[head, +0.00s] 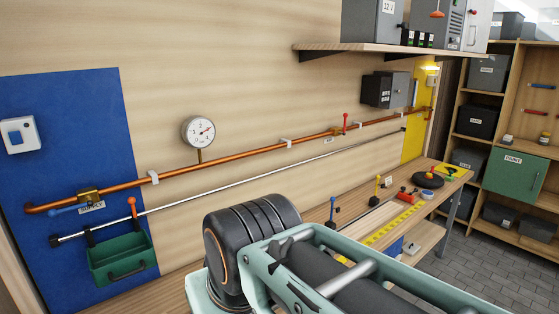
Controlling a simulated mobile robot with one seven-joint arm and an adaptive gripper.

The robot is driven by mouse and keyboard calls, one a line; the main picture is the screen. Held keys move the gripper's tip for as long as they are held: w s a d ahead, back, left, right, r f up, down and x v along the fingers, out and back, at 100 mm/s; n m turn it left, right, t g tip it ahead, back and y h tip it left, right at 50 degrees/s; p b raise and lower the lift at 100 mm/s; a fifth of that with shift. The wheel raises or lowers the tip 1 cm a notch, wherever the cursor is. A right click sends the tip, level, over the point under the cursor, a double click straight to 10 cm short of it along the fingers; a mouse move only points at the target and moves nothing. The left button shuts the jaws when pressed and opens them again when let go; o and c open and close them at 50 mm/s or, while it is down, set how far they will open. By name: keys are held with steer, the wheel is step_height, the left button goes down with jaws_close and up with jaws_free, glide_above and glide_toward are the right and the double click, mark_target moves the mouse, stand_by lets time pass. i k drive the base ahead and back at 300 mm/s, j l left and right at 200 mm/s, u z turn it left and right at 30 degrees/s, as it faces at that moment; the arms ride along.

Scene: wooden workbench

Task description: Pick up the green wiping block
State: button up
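I cannot make out a green wiping block for certain. A small greenish spot shows at a black disc (428,181) on the far part of the workbench (352,220), too small to identify. My arm crosses the bottom middle of the head view and hides part of the bench. My gripper is not in view, so I cannot tell what it holds.
A green bin (122,262) hangs on the blue wall panel (70,130). Copper (235,155) and steel (220,187) pipes run along the wall. A red object (406,196) and a yellow strip (394,223) lie on the bench. Shelving (520,150) stands right.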

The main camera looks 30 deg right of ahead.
mark_target(449, 178)
steer(key=z, duration=2.3)
steer(key=i+z, duration=0.2)
steer(key=i, duration=3.55)
steer(key=i+l+u, duration=0.15)
steer(key=i, duration=0.3)
steer(key=i+l+u, duration=0.2)
steer(key=i, duration=0.3)
steer(key=j, duration=0.1)
